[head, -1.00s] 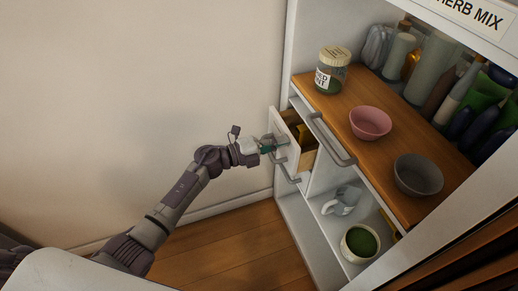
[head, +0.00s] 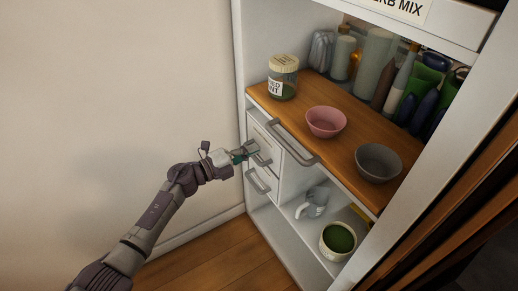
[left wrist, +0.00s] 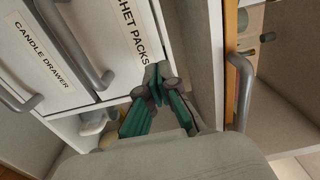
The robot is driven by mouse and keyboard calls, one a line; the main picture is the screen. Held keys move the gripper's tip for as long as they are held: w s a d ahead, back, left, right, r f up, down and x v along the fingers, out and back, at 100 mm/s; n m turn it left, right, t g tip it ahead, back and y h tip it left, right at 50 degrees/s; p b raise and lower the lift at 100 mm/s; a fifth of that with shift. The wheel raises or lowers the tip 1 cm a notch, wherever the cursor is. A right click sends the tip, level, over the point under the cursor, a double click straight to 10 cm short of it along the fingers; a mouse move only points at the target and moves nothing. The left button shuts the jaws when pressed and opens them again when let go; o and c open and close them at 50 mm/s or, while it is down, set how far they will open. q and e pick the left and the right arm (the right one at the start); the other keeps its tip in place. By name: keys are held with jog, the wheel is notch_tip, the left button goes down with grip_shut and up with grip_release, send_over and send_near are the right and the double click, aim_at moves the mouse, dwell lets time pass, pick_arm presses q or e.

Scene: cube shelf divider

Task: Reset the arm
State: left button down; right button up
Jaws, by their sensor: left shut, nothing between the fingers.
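My left gripper (head: 246,152) is at the front of the upper small drawer (head: 259,130) in the head view, close to its handle. In the left wrist view the gripper's green-padded fingers (left wrist: 155,84) are together with nothing between them. They are beside a drawer front (left wrist: 113,40) whose partly hidden label ends in "CHET PACKS". I cannot tell whether the fingertips touch it. The drawer looks closed. My right gripper is in neither view.
Below is another drawer (head: 258,184) with a handle; a "CANDLE DRAWER" front (left wrist: 30,65) shows in the left wrist view. A labelled jar (head: 283,78), pink bowl (head: 326,122) and grey bowl (head: 379,163) stand on the wooden top. Open floor lies left of the cabinet.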

pick_arm(q)
jog(key=v, duration=0.9)
jog(key=shift+s+a+p, duration=0.15)
jog(key=shift+a+p, duration=0.05)
jog(key=shift+p, duration=0.1)
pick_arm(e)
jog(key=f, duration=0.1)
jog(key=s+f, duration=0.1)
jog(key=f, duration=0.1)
